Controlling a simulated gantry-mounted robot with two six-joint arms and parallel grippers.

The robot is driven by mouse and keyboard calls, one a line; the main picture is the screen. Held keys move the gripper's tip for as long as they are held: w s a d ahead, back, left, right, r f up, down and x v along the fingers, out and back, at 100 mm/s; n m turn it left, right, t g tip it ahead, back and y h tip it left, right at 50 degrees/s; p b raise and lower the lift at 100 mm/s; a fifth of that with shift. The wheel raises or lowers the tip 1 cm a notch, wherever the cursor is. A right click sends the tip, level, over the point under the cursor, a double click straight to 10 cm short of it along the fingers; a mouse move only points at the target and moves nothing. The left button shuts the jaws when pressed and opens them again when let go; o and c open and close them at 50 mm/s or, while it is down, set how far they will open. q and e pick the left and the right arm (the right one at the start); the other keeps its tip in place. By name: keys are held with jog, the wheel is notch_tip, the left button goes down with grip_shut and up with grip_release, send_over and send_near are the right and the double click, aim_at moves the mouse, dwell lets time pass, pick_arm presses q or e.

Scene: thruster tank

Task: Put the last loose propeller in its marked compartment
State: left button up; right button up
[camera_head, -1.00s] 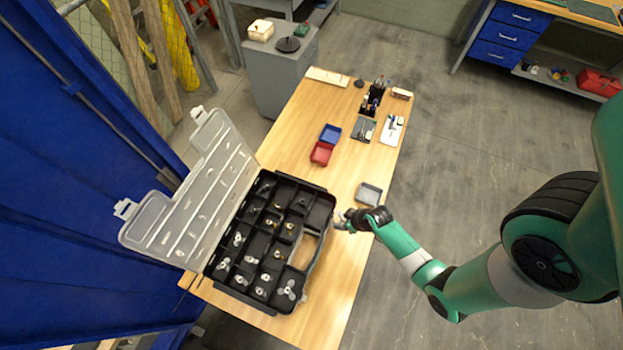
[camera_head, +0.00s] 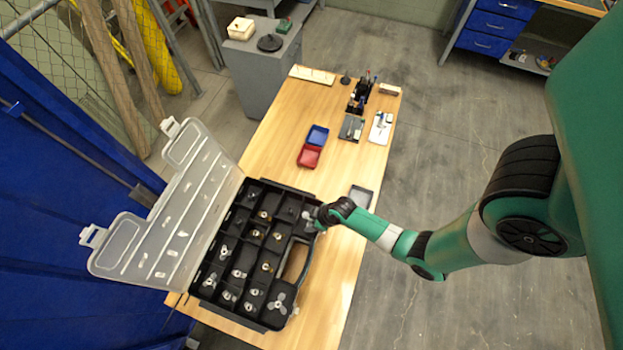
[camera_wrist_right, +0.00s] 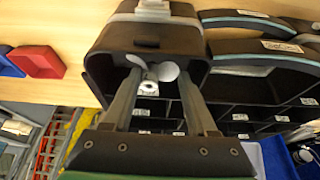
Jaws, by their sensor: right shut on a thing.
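The black compartment case (camera_head: 208,288) lies open on the wooden table, its clear lid (camera_head: 165,230) folded back to the left. Several silver and brass propellers sit in its compartments. My right gripper (camera_head: 314,219) is at the case's right side, over the edge of a compartment. It is shut on a silver propeller (camera_wrist_right: 150,86), which shows between the fingers in the right wrist view, with dark compartment walls around and behind it. I cannot tell how deep the propeller is. The compartment's mark is not readable. My left gripper is not in view.
A blue tray (camera_head: 318,136) and a red tray (camera_head: 309,157) are farther back on the table (camera_head: 275,125). A grey tray (camera_head: 361,196) lies just behind my right wrist. The case's handle (camera_head: 298,262) is on its right side. Small white labels sit on the compartment walls.

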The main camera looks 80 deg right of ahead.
jog(key=shift+f+b, duration=0.7)
jog(key=shift+f, duration=1.35)
jog(key=shift+f, duration=0.1)
jog(key=o, duration=0.9)
jog(key=shift+f, duration=0.1)
jog(key=o, duration=0.4)
